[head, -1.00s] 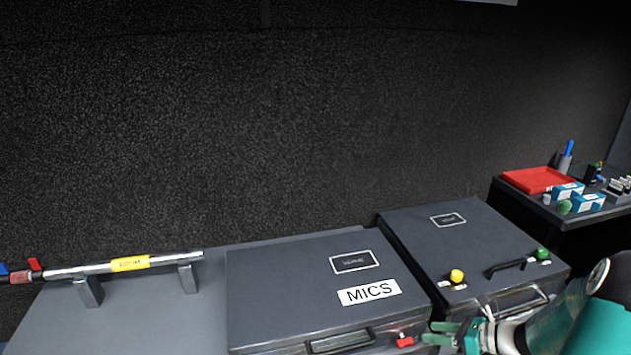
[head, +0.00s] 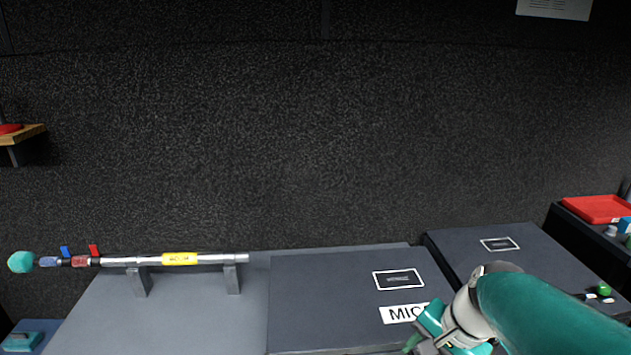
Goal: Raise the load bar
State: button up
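A long silver bar (head: 215,258) lies level across two grey supports (head: 232,279) on the left part of the grey bench. It has a yellow label (head: 180,259) too small to read, red and blue clips, and a teal rounded end (head: 21,262) at the left. It is the only bar in view, but I cannot confirm that it is the load bar. My gripper (head: 420,333) is at the lower right, in front of the MICS case, well to the right of the bar and apart from it. Its fingers are partly cut off and their opening is unclear.
The dark MICS case (head: 320,305) lies right of the bar, with another dark case (head: 455,242) behind my arm. A red tray (head: 597,208) is at far right. A wooden shelf (head: 28,133) juts out at left. Bench surface (head: 180,320) before the bar is clear.

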jog(key=s+a+r+n+t+h, duration=0.2)
jog(key=s+a+r+n, duration=0.1)
jog(key=s+r+n, duration=0.3)
jog(key=shift+n+t+h, duration=0.4)
jog(key=shift+n, duration=0.7)
jog(key=shift+s+a+r+n, duration=0.2)
jog(key=shift+s+n, duration=0.1)
jog(key=shift+n, duration=0.1)
jog(key=shift+c, duration=0.5)
grip_shut()
jog(key=shift+s, duration=0.1)
jog(key=shift+d, duration=0.1)
